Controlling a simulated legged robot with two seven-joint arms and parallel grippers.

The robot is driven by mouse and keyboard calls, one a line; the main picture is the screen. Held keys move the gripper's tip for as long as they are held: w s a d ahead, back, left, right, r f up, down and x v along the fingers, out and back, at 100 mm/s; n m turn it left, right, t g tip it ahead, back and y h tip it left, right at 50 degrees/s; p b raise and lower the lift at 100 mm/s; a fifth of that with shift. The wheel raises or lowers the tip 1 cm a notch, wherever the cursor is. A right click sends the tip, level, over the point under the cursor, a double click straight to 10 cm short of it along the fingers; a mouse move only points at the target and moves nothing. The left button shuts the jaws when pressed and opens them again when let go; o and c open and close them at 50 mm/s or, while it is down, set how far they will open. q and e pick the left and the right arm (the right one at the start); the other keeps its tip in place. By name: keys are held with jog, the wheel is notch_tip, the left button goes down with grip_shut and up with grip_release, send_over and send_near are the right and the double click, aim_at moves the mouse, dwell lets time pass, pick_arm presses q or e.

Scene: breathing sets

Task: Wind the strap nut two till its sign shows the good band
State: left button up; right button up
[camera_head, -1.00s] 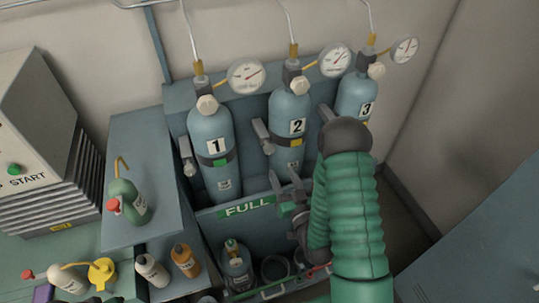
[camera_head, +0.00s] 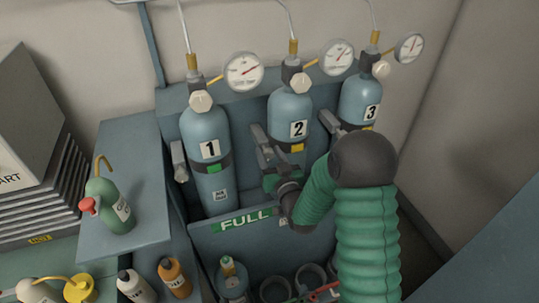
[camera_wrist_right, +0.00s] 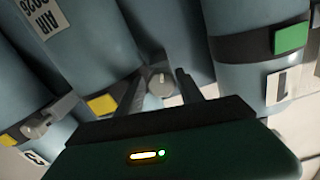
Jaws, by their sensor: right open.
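Cylinder 2 (camera_head: 289,112) stands upright in the rack, with a dark strap round it. Its strap sign (camera_head: 297,148) shows yellow; it also shows yellow in the right wrist view (camera_wrist_right: 103,105). Strap nut two (camera_wrist_right: 162,85) is a small pale round knob at the left side of cylinder 2. My right gripper (camera_head: 268,162) is open just in front of this nut. In the right wrist view its two fingers stand either side of the nut, which looks free between them. Contact cannot be told. In the head view the gripper partly hides the nut. My left gripper is not in view.
Cylinder 1 (camera_head: 207,135) with a green sign (camera_head: 213,168) stands to the left. Cylinder 3 (camera_head: 360,100) with a yellow sign stands to the right. The FULL panel (camera_head: 210,238) lies below my gripper. Bottles stand at the left.

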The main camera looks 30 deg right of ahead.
jog(key=shift+c, duration=0.4)
jog(key=shift+a, duration=0.15)
grip_shut()
jog(key=n+b, duration=0.2)
jog(key=shift+f+b, duration=0.3)
jog(key=shift+a+r+n+b, duration=0.15)
jog(key=shift+n+b, duration=0.25)
jog(key=shift+n, duration=0.7)
jog(key=shift+r, duration=0.1)
jog(key=shift+o, duration=0.4)
grip_release()
